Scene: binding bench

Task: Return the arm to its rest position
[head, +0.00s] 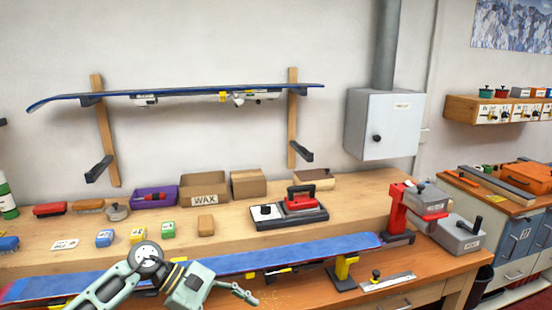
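My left arm comes in from the bottom left, in front of the bench. Its gripper (240,292) is low in the middle of the view, pointing right, over the front part of the bench and near the blue ski (300,256). The fingers look thin and seen edge-on, so I cannot tell whether they are open or shut. No held object shows at them. Part of the ski is hidden behind my arm. My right gripper is not in view.
The ski lies along the bench, with a yellow-and-black clamp (343,270) near its right end. A red vise (420,207) stands at the right corner. Behind are an iron (303,199), a WAX box (204,190) and small blocks. Another ski (180,92) hangs on wall brackets.

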